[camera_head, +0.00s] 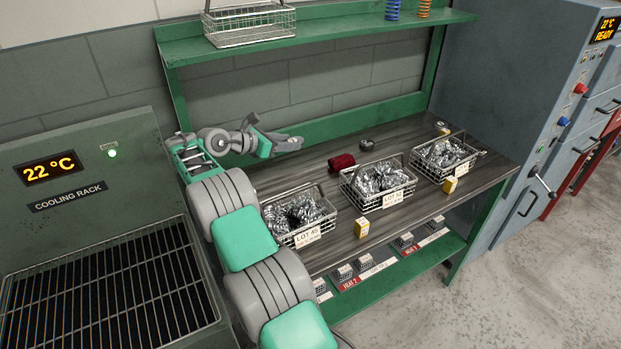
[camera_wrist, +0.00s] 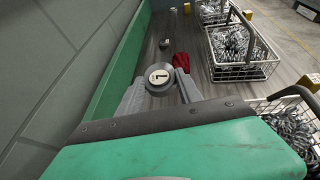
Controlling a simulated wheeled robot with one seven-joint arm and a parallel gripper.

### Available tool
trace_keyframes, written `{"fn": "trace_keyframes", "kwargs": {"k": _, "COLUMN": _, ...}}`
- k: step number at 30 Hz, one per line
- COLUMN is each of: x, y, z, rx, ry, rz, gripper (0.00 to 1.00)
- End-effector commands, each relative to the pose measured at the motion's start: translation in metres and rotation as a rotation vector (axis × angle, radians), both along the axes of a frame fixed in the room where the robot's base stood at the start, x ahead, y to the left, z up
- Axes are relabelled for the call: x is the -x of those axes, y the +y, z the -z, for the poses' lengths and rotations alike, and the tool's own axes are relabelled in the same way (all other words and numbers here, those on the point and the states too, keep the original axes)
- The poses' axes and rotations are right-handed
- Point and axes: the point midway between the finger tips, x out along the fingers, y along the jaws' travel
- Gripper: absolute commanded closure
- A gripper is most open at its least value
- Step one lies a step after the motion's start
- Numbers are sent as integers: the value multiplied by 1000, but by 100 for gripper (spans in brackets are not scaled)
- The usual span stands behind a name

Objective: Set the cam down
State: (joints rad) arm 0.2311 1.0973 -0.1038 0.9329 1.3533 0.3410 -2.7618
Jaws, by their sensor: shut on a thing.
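My gripper (camera_head: 284,142) is at the back left of the bench, near the green back rail. In the wrist view, my gripper (camera_wrist: 160,88) is shut on the cam (camera_wrist: 160,76), a round grey disc with a pale numbered label on its face. The label faces the wrist camera. The cam is hard to make out in the head view. The bench top (camera_head: 320,260) lies under the gripper; I cannot tell how far the cam is above it.
Three wire baskets of springs stand on the bench: left (camera_head: 300,213), middle (camera_head: 378,182), right (camera_head: 445,155). A dark red cloth (camera_head: 342,162) and a dark disc (camera_head: 366,145) lie behind them. Small yellow boxes (camera_head: 361,227) stand along the front. A shelf (camera_head: 330,30) overhangs the back.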

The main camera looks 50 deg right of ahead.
Motion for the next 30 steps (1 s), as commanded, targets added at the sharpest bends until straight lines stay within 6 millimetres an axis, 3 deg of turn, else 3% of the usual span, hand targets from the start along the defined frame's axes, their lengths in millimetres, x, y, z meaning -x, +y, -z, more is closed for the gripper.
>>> {"fn": "trace_keyframes", "kwargs": {"k": 3, "x": 25, "y": -25, "z": 19, "rx": 1, "ry": -2, "rz": 109, "gripper": 100}}
{"fn": "trace_keyframes", "kwargs": {"k": 7, "x": 36, "y": -33, "z": 31, "rx": 2, "ry": 1, "rz": 155, "gripper": 100}}
{"fn": "trace_keyframes", "kwargs": {"k": 11, "x": 37, "y": -34, "z": 61, "rx": 1, "ry": 4, "rz": 157, "gripper": 100}}
{"fn": "trace_keyframes", "kwargs": {"k": 23, "x": 37, "y": -34, "z": 122, "rx": 1, "ry": 3, "rz": 156, "gripper": 100}}
{"fn": "trace_keyframes", "kwargs": {"k": 30, "x": 36, "y": -34, "z": 127, "rx": 3, "ry": 0, "rz": 155, "gripper": 100}}
